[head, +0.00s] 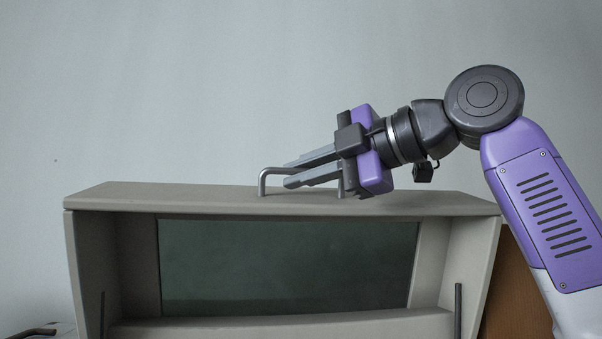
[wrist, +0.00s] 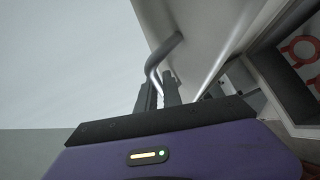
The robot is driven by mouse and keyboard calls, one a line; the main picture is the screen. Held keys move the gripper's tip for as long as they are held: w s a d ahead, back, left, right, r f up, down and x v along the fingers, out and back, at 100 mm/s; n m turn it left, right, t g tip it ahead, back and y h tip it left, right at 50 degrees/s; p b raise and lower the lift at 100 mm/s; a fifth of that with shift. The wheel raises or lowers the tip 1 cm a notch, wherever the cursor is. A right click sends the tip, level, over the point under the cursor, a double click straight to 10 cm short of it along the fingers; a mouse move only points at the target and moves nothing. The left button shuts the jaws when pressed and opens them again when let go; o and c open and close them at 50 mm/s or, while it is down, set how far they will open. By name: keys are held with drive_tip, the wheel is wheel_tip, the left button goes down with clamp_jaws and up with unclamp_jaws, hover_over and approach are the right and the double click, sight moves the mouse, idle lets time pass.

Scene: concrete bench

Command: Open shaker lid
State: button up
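The shaker lid (head: 130,195) is a pale grey panel with a dark window (head: 290,265), and it stands tilted up, its inner side facing the head camera. A bent grey metal handle (head: 263,184) sits on its top edge and also shows in the wrist view (wrist: 164,50). My gripper (head: 298,172) reaches in from the right at the handle. Its two fingers lie close together on either side of the handle bar, and it looks shut on it. The fingers hide part of the bar in the head view.
Dark struts (head: 458,310) stand at both sides of the lid. In the wrist view, orange rings (wrist: 300,50) show inside the shaker at the right. A brown wooden surface (head: 512,290) is at the lower right. The space above the lid is clear.

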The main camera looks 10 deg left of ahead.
drive_tip(key=o, duration=0.4)
drive_tip(key=shift+o, duration=0.2)
drive_tip(key=shift+d, duration=0.1)
drive_tip(key=b+v, duration=0.2)
drive_tip(key=v, duration=0.5)
drive_tip(key=shift+s+d+b, duration=0.25)
drive_tip(key=shift+d+b, duration=0.05)
drive_tip(key=shift+b, duration=0.05)
drive_tip(key=shift+r, duration=0.15)
